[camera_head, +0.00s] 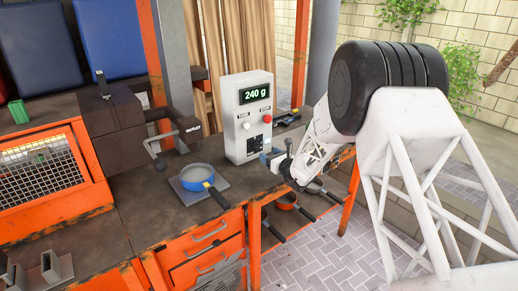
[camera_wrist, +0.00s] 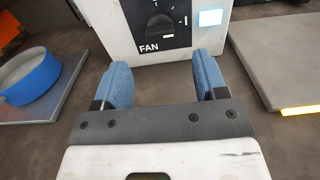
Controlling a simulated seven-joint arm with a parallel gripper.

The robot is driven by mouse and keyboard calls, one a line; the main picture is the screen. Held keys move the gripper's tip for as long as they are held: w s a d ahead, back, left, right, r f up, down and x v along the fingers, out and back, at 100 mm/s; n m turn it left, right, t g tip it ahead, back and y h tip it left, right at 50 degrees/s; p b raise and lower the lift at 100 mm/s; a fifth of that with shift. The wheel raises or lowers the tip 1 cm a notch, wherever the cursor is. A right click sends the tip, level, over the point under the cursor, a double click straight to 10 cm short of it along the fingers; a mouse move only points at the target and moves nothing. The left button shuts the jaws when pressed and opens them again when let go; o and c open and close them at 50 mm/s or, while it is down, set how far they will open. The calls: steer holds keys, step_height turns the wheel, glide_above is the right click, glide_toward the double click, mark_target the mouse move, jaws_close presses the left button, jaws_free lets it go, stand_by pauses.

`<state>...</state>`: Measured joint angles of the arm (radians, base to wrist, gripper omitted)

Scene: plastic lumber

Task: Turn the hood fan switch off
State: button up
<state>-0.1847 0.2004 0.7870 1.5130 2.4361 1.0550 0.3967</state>
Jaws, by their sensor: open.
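The hood fan switch is a dark rotary knob (camera_wrist: 160,25) on a black panel marked FAN, low on the front of a white control box (camera_wrist: 120,18). The control box (camera_head: 237,123) stands upright on the bench in the head view, with a display reading 240 g. The black switch panel (camera_head: 255,145) shows small there, and the knob's setting cannot be made out. My gripper (camera_wrist: 163,72) is open and empty, its two blue fingers pointing at the box just short of the FAN label. In the head view my gripper (camera_head: 269,157) is low in front of the box.
A blue pan (camera_head: 197,177) sits on a grey plate (camera_head: 206,193) left of the box. A dark machine marked OUTLET (camera_head: 122,133) stands farther left. In the wrist view, a grey slab (camera_wrist: 285,60) lies to the right. Bare bench lies between pan and box.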

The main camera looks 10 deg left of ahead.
mark_target(259, 148)
steer(key=shift+a, duration=0.1)
steer(key=shift+x, duration=3.8)
steer(key=shift+c, duration=0.5)
steer(key=c, duration=0.8)
